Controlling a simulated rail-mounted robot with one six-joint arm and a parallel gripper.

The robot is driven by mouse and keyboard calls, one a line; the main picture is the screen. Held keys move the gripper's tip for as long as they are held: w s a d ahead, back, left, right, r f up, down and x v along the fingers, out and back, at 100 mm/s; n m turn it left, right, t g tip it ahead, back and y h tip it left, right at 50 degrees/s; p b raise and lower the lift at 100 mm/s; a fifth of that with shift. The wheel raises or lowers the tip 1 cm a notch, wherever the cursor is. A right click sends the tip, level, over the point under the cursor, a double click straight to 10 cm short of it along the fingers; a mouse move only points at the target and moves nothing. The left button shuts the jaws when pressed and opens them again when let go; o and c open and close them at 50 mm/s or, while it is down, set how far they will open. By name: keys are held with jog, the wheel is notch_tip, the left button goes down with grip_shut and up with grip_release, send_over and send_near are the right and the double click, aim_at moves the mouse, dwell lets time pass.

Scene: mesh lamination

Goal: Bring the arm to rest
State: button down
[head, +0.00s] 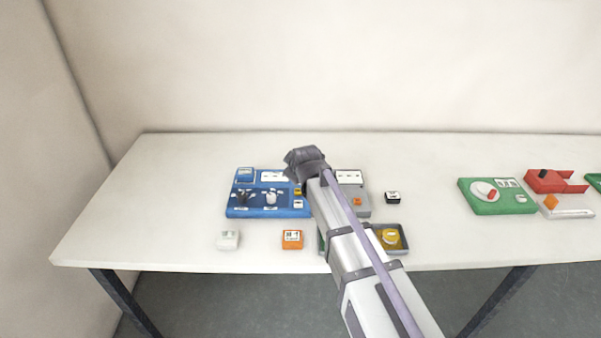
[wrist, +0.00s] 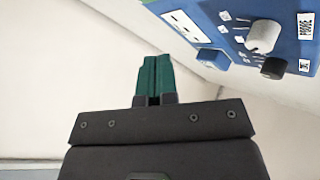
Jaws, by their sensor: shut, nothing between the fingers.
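My arm reaches from the lower right over the white table (head: 150,190) in the head view. Its dark wrist is above the right part of the blue panel (head: 240,210); the fingers are hidden there. In the wrist view my gripper (wrist: 153,62) shows two green fingers pressed together with nothing between them. The blue panel also shows upside down at the upper right of the wrist view (wrist: 230,22), with a white knob and a black knob. The fingers are apart from it, with pale wall behind them.
A grey device (head: 355,200) stands beside the blue panel. A white block (head: 228,240), an orange block (head: 292,240) and a black block (head: 392,197) lie loose. A tray with a yellow item (head: 390,238) is partly behind my arm. A green panel (head: 485,205) and red holder (head: 550,183) are at right.

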jog(key=s+f+m+g, duration=0.1)
jog(key=s, duration=0.1)
jog(key=s+d+m+g, duration=0.1)
jog(key=s, duration=0.1)
jog(key=s+d+f+m, duration=0.1)
jog(key=s, duration=0.1)
jog(key=shift+s+d+f+g+h, duration=0.1)
jog(key=shift+f+g+h, duration=0.25)
jog(key=shift+g+h, duration=0.05)
jog(key=s+d+m, duration=0.1)
jog(key=s, duration=0.1)
jog(key=s+d+f+g, duration=0.1)
jog(key=s, duration=0.1)
jog(key=s+d+m, duration=0.1)
jog(key=d, duration=0.1)
jog(key=shift+s+f+m+g+h, duration=0.15)
jog(key=shift+s+m+g+h, duration=0.15)
jog(key=shift+s+g, duration=0.1)
jog(key=s+d+f+m+g, duration=0.1)
jog(key=s+d+m+g, duration=0.3)
jog(key=s+d, duration=1.1)
jog(key=shift+s+d+m+h, duration=0.4)
jog(key=shift+s+m, duration=0.2)
jog(key=shift+m, duration=0.6)
jog(key=shift+a+f, duration=0.1)
